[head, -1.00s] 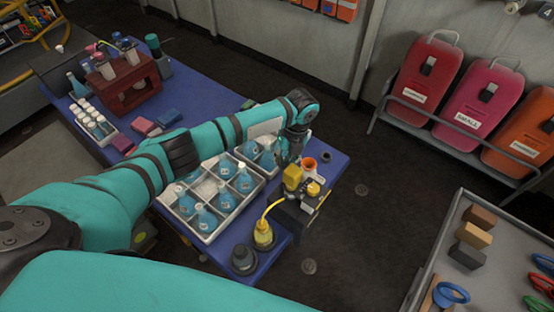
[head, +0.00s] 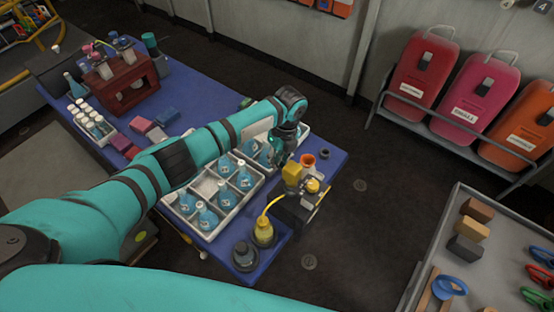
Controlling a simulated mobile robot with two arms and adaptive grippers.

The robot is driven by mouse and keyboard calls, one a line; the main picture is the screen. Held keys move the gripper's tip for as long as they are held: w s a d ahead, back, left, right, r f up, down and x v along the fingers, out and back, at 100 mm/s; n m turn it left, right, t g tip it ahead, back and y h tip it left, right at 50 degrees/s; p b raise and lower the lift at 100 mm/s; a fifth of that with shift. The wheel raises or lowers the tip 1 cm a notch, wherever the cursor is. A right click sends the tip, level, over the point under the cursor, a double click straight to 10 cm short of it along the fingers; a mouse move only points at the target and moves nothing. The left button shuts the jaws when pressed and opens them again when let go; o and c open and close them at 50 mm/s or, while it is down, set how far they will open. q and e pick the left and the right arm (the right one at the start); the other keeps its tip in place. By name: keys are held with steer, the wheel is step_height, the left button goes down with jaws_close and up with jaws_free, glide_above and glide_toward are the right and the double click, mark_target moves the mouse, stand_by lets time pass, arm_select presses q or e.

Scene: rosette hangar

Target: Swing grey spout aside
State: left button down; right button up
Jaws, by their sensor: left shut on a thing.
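A small dispensing device with a yellow block (head: 292,171) on top and a black body (head: 293,213) stands at the right end of the blue table. My left gripper (head: 279,160) reaches down just behind and left of the yellow block. It is shut on what appears to be the grey spout, which the fingers mostly hide; its exact angle cannot be told. A yellow tube runs from the device to a yellow bottle (head: 263,232). An orange cup (head: 308,161) stands right behind the device. My right gripper is not in view.
A white divided tray (head: 207,187) of blue bottles lies under my left arm, close to the gripper. A dark bottle (head: 244,257) stands at the front edge of the blue table (head: 193,80). A grey table (head: 480,262) with blocks is to the right, across open floor.

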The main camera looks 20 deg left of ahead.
arm_select(q)
steer(key=c, duration=1.4)
jaws_free()
steer(key=shift+a, duration=0.1)
steer(key=shift+r, duration=0.2)
steer(key=r, duration=0.3)
steer(key=w+d+r, duration=0.1)
steer(key=r, duration=0.7)
steer(key=shift+w+d+r, duration=0.2)
steer(key=shift+r, duration=0.05)
